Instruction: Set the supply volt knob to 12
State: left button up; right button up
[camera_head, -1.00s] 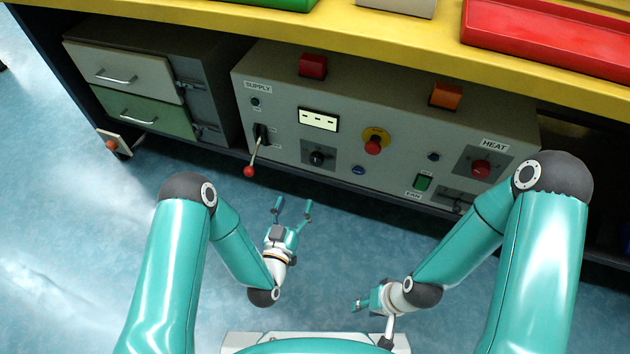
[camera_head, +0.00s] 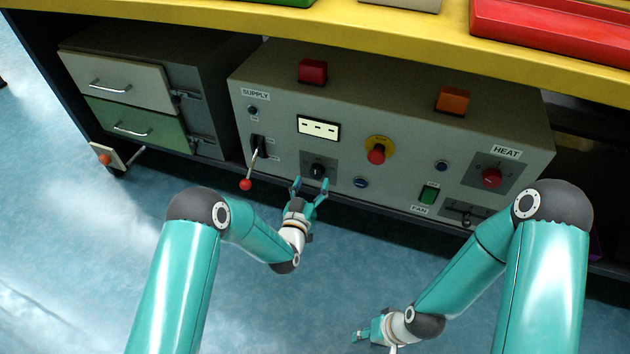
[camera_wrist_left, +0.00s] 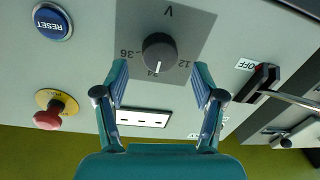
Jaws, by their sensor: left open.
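The supply volt knob (camera_head: 318,171) is a black round knob on a dark grey plate under the white display on the control panel. In the left wrist view the knob (camera_wrist_left: 158,52) has a white pointer line aimed at the 24 mark, with 36 and 12 on either side. My left gripper (camera_head: 310,188) is open just in front of the knob; in the wrist view its fingers (camera_wrist_left: 160,85) lie either side of and short of the knob, not touching it. My right gripper (camera_head: 362,333) is low near the floor, away from the panel; its finger opening is unclear.
A lever with a red ball (camera_head: 246,184) sticks out left of the knob, near my left gripper. A blue reset button (camera_head: 361,182) and a red emergency button (camera_head: 376,155) are to the right. The display (camera_head: 318,127) is above the knob. The yellow tabletop edge (camera_head: 330,35) overhangs.

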aim_at(315, 175)
pick_arm(q)
jog(key=shift+b+x, duration=0.4)
jog(key=shift+x, duration=1.25)
jog(key=c, duration=1.1)
jog(key=shift+c, duration=0.2)
